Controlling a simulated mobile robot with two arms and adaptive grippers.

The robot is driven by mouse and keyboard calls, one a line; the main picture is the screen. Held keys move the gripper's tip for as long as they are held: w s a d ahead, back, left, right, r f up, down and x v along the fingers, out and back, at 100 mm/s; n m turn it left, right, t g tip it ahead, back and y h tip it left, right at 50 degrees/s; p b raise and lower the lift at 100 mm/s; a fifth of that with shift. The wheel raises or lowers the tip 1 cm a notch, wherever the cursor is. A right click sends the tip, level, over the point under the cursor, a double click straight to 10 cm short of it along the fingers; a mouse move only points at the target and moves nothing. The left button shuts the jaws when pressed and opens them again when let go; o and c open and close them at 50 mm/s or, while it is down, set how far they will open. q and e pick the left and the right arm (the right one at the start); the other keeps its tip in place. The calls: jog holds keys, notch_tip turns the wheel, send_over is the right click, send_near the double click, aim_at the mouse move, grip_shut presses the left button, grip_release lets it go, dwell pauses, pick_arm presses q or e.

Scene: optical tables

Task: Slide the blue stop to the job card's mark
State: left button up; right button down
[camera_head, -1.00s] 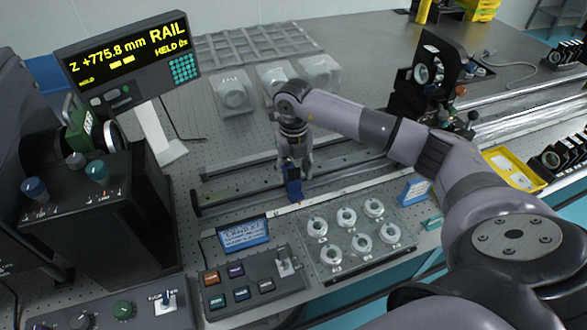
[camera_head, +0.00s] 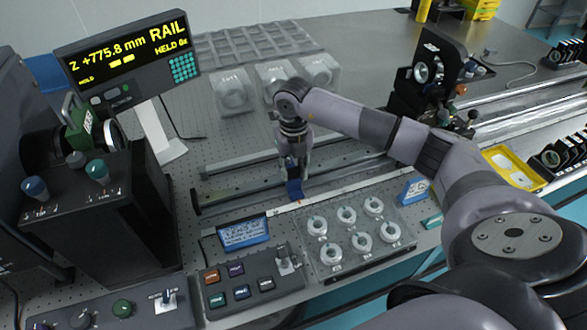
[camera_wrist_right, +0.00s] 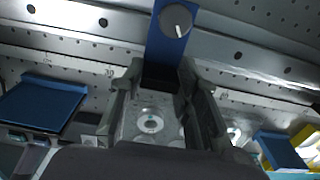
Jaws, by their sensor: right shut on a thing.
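The blue stop (camera_head: 294,189) sits on the rail (camera_head: 330,178) in the middle of the head view. My right gripper (camera_head: 292,172) comes down on it from above and is shut on it. In the right wrist view the blue stop (camera_wrist_right: 168,45) with its round grey knob stands between the fingers of the gripper (camera_wrist_right: 160,85). A scale strip with small numbers runs along the rail. The job card (camera_head: 243,232) is a blue-framed panel with handwriting too small to read. My left gripper is not in view.
The display (camera_head: 125,62) reads RAIL, z +775.8 mm, HELD. A clear tray of ring parts (camera_head: 350,235) and a button box (camera_head: 250,282) lie in front of the rail. A black optic mount (camera_head: 425,75) stands behind right.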

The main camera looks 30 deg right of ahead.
dwell(0.3)
jog(key=s+d+b, duration=0.1)
jog(key=d, duration=0.3)
jog(key=s+d+b, duration=0.1)
jog(key=d, duration=0.3)
jog(key=s+d+b, duration=0.1)
jog(key=d, duration=0.4)
jog(key=shift+a, duration=0.1)
jog(key=c, duration=1.2)
grip_release()
notch_tip(320, 180, up, 12)
